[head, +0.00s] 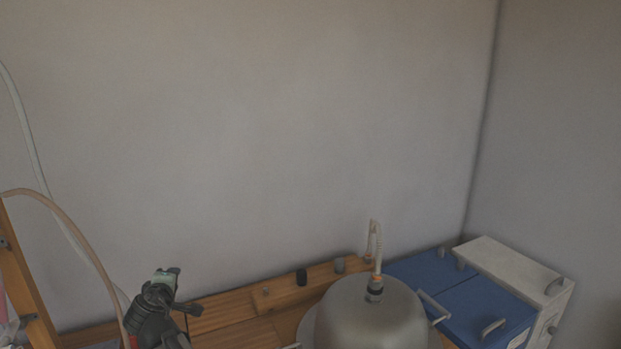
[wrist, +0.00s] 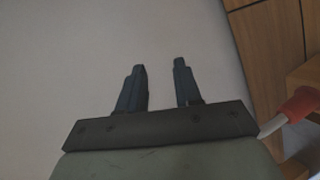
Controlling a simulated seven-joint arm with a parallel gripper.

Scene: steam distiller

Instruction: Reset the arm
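My gripper (wrist: 161,66) shows in the wrist view with its two dark fingers apart and nothing between them. Only a plain pale surface lies behind the fingers. In the head view the end of my arm is at the lower left, in front of the wooden bench (head: 225,308) and the grey wall. Its fingers are too small to make out there. It appears clear of the metal distiller dome (head: 370,315), which stands to its right.
A pale hose (head: 378,240) rises from the dome's top. Blue lidded boxes (head: 455,290) with handles and a white box (head: 510,265) stand at the right. Hoses and a wooden post (head: 20,280) are at the left.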

